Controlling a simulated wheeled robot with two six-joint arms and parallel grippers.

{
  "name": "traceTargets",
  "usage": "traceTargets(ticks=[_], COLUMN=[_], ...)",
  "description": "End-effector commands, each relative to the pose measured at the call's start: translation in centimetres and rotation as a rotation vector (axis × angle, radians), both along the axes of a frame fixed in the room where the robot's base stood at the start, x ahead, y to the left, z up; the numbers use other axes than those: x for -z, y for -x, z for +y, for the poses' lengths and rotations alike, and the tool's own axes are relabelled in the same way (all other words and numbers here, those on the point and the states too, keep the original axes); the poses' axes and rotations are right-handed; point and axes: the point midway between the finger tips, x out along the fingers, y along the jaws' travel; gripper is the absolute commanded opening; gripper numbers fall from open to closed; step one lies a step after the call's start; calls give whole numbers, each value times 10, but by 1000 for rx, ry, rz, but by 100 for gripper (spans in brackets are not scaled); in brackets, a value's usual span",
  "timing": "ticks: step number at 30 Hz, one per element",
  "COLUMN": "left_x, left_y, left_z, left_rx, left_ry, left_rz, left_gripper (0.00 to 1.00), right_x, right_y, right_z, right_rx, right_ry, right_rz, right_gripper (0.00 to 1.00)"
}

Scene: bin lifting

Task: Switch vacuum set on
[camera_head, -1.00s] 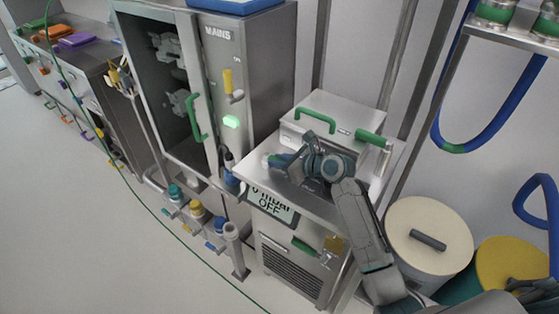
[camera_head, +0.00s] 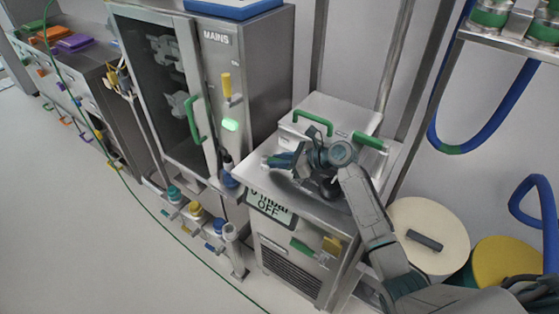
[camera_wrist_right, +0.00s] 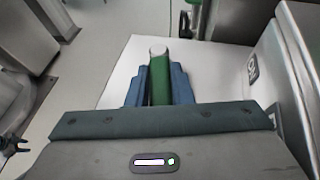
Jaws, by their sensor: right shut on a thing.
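The vacuum set (camera_head: 315,205) is a steel cabinet with a flat top. Its front display (camera_head: 268,207) reads "0 mbar OFF", with the upper line partly cut off. My right gripper (camera_head: 278,161) is low over the left part of this top. In the right wrist view, its blue fingers (camera_wrist_right: 160,88) are shut on a green lever (camera_wrist_right: 160,75) with a pale round end, one finger on each side. In the head view the gripper hides most of this lever.
A raised steel box with a green handle (camera_head: 313,121) stands at the back of the top. Left is the tall MAINS cabinet (camera_head: 262,65) with a yellow lever (camera_head: 226,85) and a lit green button (camera_head: 230,124). Lidded drums (camera_head: 428,222) stand at right.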

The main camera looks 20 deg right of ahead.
Motion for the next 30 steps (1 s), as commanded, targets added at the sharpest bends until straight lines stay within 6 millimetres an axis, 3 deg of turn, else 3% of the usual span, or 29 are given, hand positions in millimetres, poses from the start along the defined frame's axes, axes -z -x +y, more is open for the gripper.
traceTargets(ticks=[1, 2, 4, 5, 14, 21, 30], left_x=[0, 0, 0, 0, 1, 10, 16], left_y=[0, 0, 0, 0, 0, -1, -5], left_z=[0, 0, 0, 0, 0, 1, 1], left_rx=[0, 0, 0, 0, 0, 0, 0], left_ry=[0, 0, 0, 0, 0, -1, -1], left_rz=[0, 0, 0, 0, -1, 1, -4], left_gripper=[42, 42, 42, 42, 42, 42, 42], right_x=[0, 0, 0, 0, -2, -33, -39], right_y=[0, 0, 0, 0, 0, 0, 65], right_z=[1, 1, 1, 1, 0, 1, 20], right_rx=[-1, -1, 0, 1, 1, 0, -1], right_ry=[-2, -2, -2, -2, -1, 0, -1], right_rz=[0, 0, 1, 1, 0, -7, 0], right_gripper=[0, 26, 40, 42, 42, 42, 42])
